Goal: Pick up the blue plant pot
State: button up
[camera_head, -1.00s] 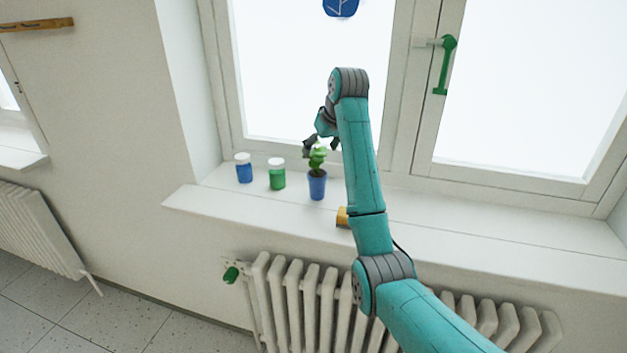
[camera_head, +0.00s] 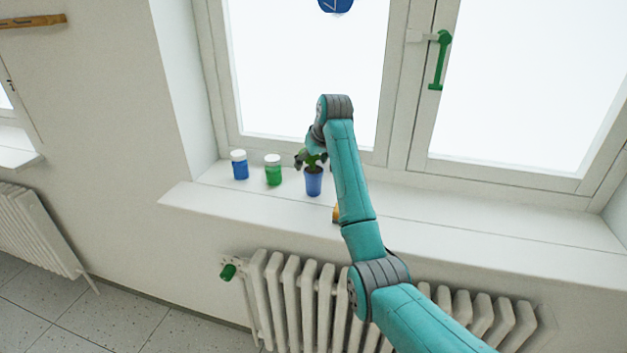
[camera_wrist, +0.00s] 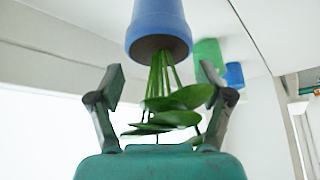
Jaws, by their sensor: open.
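The blue plant pot (camera_head: 313,184) stands upright on the white windowsill with a green leafy plant in it. In the wrist view the pot (camera_wrist: 158,28) appears upside down, beyond the fingertips, with the plant's leaves (camera_wrist: 175,105) between the fingers. My gripper (camera_head: 312,160) is open around the plant, above the pot's rim, and does not hold the pot. In the wrist view both fingers of my gripper (camera_wrist: 162,78) are spread apart. Part of the plant is hidden by my gripper in the head view.
A green jar (camera_head: 273,172) and a blue jar (camera_head: 239,168) with white lids stand left of the pot on the windowsill (camera_head: 240,206). A yellowish object (camera_head: 336,214) is partly hidden behind my arm. The window is behind; a radiator (camera_head: 300,290) is below.

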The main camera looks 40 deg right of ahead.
grip_shut()
dwell(0.3)
